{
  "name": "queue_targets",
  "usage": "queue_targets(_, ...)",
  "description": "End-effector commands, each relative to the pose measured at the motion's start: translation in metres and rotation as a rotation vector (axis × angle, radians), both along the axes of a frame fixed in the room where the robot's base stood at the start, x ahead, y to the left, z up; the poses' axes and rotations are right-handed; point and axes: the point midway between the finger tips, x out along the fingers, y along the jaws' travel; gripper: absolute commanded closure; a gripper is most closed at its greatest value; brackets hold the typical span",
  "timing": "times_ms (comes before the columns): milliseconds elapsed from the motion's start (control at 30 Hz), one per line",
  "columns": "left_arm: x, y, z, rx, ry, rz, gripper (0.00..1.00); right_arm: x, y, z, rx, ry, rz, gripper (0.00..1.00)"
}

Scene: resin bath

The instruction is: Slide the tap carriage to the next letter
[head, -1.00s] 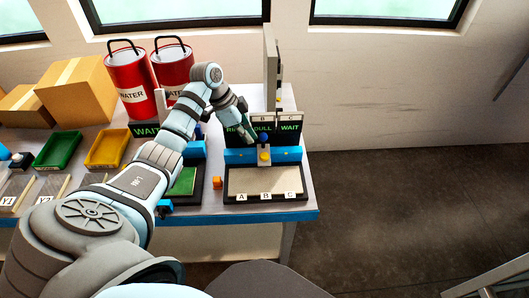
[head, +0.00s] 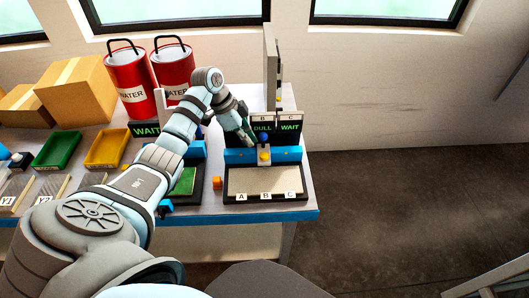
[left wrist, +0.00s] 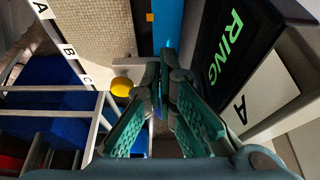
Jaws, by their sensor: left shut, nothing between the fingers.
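The tap carriage (head: 264,147) is a small block with a blue ball on top and a yellow knob (head: 264,155) in front. It sits on the blue rail (head: 290,154), in line with letter B of the tray (head: 264,180). My left gripper (head: 251,141) is shut and empty, just left of the carriage; I cannot tell whether it touches. In the left wrist view the green fingers (left wrist: 166,78) are together, with the yellow knob (left wrist: 121,87) close beside them. My right gripper is not in view.
A dark display (head: 288,128) stands behind the rail, reading DULL under B and WAIT under C; RING under A shows in the left wrist view (left wrist: 228,48). Red water cans (head: 128,75), boxes and colored trays fill the left. The rail right of the carriage is clear.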

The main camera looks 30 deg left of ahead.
Motion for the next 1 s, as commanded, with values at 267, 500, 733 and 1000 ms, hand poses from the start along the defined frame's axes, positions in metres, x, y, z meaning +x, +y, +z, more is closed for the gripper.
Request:
queue_targets(267,0.005,-0.006,0.001,0.0,-0.002,-0.001,1.0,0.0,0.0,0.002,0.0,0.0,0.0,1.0)
queue_targets(500,0.009,-0.012,0.001,-0.001,-0.001,-0.001,1.0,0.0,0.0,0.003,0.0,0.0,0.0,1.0)
queue_targets(733,0.013,-0.018,0.001,-0.002,-0.001,-0.001,1.0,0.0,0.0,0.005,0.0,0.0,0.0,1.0)
queue_targets(1000,0.019,-0.024,0.001,-0.001,-0.002,-0.001,1.0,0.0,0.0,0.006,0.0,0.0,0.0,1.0)
